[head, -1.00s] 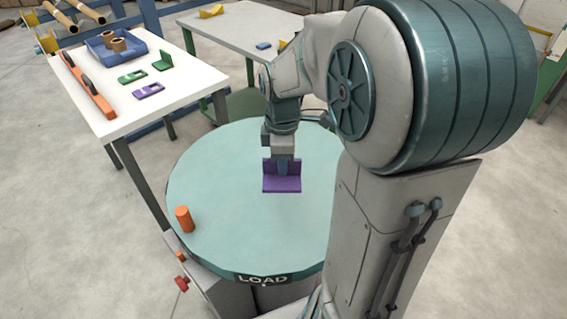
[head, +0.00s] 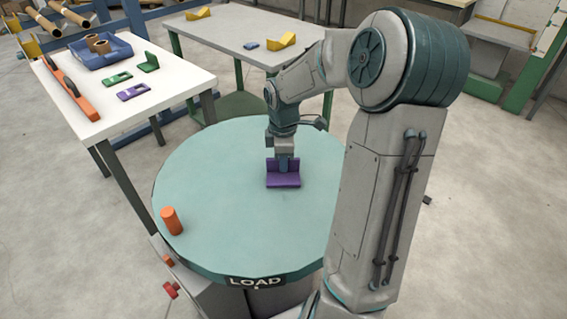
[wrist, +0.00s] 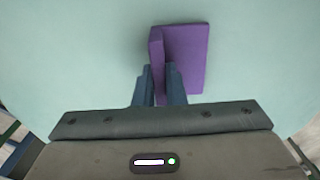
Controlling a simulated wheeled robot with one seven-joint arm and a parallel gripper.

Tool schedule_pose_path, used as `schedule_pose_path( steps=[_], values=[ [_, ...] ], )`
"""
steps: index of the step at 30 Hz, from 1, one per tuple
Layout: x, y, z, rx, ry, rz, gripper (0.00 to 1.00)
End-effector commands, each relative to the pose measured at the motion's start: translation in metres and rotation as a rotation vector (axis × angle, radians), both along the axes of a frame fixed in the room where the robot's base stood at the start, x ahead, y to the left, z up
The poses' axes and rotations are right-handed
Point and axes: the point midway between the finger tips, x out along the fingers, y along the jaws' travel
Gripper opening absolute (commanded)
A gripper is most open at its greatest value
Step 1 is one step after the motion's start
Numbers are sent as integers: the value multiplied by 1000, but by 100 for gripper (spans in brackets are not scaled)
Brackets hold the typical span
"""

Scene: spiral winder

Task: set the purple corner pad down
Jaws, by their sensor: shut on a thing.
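The purple corner pad (head: 284,181) is an L-shaped piece with one upright wall and one flat leg. In the head view it is at the middle right of the round teal turntable (head: 215,225), at or just above its surface; I cannot tell if it touches. My gripper (head: 283,165) is shut on the upright wall from above. In the wrist view the two blue fingers of my gripper (wrist: 159,75) sit on either side of the wall of the purple pad (wrist: 186,55), with the flat leg spreading to the right.
A white table (head: 165,67) at left holds a blue tray (head: 105,57), a green corner pad (head: 149,63) and an orange level (head: 72,90). The turntable's left half is mostly clear.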

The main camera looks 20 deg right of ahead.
Motion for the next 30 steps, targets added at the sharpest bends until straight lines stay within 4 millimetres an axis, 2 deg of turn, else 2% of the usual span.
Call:
schedule_pose_path(
  steps=[11,12,13,14,23,26,30],
  values=[
    [0,0,-4,-1,0,0,0],
    [0,0,-4,-1,-1,0,21],
    [0,0,-3,-1,-1,0,30],
    [0,0,-3,-1,-1,0,32],
    [0,0,-1,0,-1,-1,32],
    [1,0,9,-2,-3,-2,32],
    [1,0,36,-3,-5,-2,32]
  ],
)
